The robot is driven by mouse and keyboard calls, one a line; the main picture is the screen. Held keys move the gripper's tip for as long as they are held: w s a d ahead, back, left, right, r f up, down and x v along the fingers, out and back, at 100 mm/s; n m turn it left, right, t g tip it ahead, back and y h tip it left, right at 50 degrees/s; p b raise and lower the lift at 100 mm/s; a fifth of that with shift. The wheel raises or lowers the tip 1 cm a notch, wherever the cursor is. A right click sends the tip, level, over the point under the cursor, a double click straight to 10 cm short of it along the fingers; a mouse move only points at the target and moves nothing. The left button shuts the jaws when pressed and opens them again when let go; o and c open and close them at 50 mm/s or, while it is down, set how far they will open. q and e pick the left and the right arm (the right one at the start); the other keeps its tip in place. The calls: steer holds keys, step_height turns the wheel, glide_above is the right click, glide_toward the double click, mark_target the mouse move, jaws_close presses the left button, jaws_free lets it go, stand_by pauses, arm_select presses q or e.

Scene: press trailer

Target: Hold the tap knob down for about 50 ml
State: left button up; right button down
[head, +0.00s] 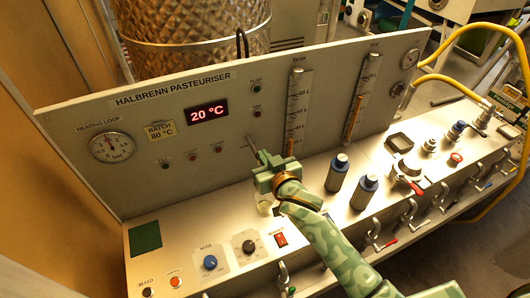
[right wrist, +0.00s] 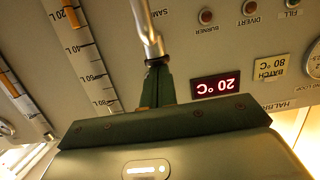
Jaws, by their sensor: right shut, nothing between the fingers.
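In the right wrist view the tube (right wrist: 147,30) comes down from the top, beside the partly cut-off "SAM" lettering, to a dark end at my fingertips. I cannot make out the knob clearly; my gripper hides that end. My right gripper (head: 264,160) is shut and empty, with its fingertips (right wrist: 157,72) at the tube's end; I cannot tell whether they touch. A small pale cup (head: 265,208) stands on the deck below the gripper, partly hidden. My left gripper is out of view.
A red display (head: 207,112) reads 20 °C. The tank gauge (head: 298,105) stands right of the tap. Knobs and a red switch (head: 280,239) sit in front. Clamps and fittings fill the right deck.

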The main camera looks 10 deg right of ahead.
steer(key=shift+s+f, duration=0.15)
steer(key=shift+f, duration=0.3)
stand_by(0.5)
steer(key=r+p, duration=0.3)
steer(key=p, duration=0.1)
steer(key=r+p, duration=0.2)
steer(key=shift+w+r, duration=0.25)
steer(key=shift+r, duration=0.1)
steer(key=b+v, duration=0.2)
steer(key=v, duration=0.8)
steer(key=shift+f, duration=0.35)
steer(key=shift+s, duration=0.15)
